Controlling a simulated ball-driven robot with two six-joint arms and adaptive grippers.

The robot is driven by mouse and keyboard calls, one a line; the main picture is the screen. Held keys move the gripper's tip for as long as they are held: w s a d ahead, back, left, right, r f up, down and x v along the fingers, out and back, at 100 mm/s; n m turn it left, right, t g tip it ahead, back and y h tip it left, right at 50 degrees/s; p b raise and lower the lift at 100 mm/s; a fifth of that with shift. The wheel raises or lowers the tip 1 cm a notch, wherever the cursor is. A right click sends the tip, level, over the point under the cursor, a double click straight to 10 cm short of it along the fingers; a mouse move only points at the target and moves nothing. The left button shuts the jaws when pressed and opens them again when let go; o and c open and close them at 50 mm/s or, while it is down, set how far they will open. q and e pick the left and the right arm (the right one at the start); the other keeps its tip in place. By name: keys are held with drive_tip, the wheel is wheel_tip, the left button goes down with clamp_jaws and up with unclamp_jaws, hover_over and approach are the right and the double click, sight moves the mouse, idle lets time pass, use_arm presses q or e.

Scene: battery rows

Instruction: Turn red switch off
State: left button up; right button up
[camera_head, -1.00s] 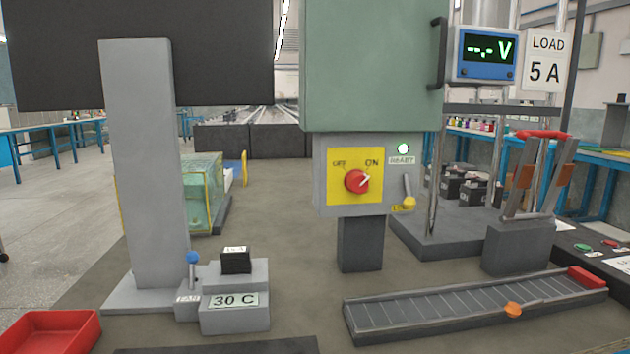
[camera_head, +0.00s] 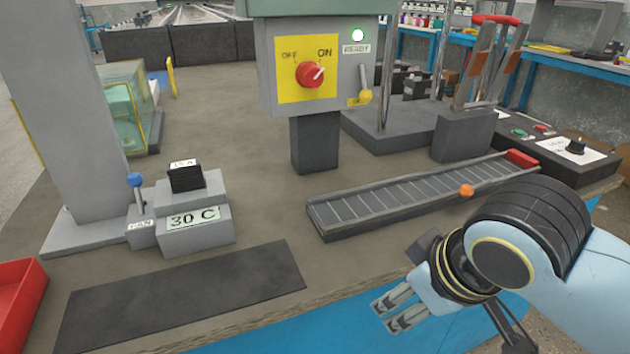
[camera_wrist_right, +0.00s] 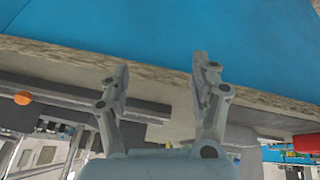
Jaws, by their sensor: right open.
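The red switch (camera_head: 310,74) is a rotary knob on a yellow plate (camera_head: 292,92) on the front of a grey box. Its white pointer aims up and right at the ON label; OFF is at upper left. My right gripper (camera_head: 386,313) is at the front edge of the table, low and to the right of the switch, well apart from it. In the right wrist view its two fingers (camera_wrist_right: 160,82) are spread with nothing between them. My left gripper does not show.
A ridged track (camera_head: 400,196) with an orange knob (camera_head: 466,191) lies before my right arm. A 30 C block (camera_head: 194,219), dark mat (camera_head: 180,296) and red tray (camera_head: 22,294) are left.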

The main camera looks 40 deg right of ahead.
drive_tip(key=w+d+r+m+t+h, duration=0.1)
drive_tip(key=w+d+r+t, duration=0.1)
drive_tip(key=w+r+t, duration=0.3)
drive_tip(key=w+d+r+t+h, duration=0.1)
drive_tip(key=w+d+r, duration=0.15)
drive_tip(key=w, duration=0.45)
drive_tip(key=t, duration=0.7)
approach(315, 80)
drive_tip(key=shift+h, duration=0.3)
drive_tip(key=x, duration=1)
drive_tip(key=shift+w+a, duration=0.15)
drive_tip(key=c, duration=1.2)
